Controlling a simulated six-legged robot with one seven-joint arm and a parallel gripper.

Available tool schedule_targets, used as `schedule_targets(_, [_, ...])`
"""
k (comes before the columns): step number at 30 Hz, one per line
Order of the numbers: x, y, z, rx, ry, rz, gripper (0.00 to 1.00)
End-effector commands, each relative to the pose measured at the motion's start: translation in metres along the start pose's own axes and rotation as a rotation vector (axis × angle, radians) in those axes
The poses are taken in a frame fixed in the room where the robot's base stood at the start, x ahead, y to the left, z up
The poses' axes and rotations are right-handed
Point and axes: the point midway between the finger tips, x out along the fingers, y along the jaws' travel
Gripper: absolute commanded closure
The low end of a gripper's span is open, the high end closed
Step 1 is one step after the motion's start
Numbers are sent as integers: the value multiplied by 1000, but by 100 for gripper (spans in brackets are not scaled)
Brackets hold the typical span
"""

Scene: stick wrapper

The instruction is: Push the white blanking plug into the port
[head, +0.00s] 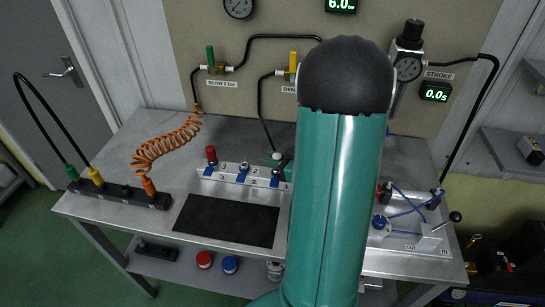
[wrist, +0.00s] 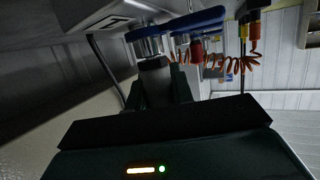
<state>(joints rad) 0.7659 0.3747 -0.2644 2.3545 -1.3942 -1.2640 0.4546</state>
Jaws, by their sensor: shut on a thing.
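My gripper (wrist: 160,85) shows in the wrist view with its dark fingers close together. It is shut on a small piece that looks grey in the shade, apparently the white blanking plug (wrist: 154,63). Just beyond the fingertips is a silver port fitting (wrist: 150,46) with a blue lever (wrist: 145,32) over it. I cannot tell whether plug and fitting touch. In the head view the numbered valve manifold (head: 225,177) stands at the bench's middle, with blue levers and a red plug (head: 211,155) at its left end. My teal arm hides its right end and my gripper there.
A black mat (head: 227,221) lies in front of the manifold. An orange coiled hose (head: 165,143) runs to a black connector bar (head: 118,193) at the left. A blue-tubed fixture with a lever (head: 428,238) stands at the right. Black hoses hang from the back panel.

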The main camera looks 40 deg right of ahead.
Motion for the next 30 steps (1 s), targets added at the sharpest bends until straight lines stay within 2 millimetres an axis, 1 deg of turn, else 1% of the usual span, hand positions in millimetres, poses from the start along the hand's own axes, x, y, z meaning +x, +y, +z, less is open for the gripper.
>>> schedule_targets(1, [0,0,2,2,-2,0,100])
schedule_targets(2, [0,0,2,1,-1,0,73])
schedule_targets(3, [0,0,1,1,-1,0,65])
schedule_targets(5, [0,0,1,1,-1,0,53])
schedule_targets(6, [0,0,1,1,-1,0,52])
schedule_targets(14, [0,0,1,1,-1,0,52])
schedule_targets(17, [-6,0,1,0,-1,2,52])
schedule_targets(20, [-18,1,1,-1,-1,4,52])
schedule_targets(23, [-38,1,1,0,-1,5,52])
schedule_targets(30, [-92,1,1,-1,-1,5,52])
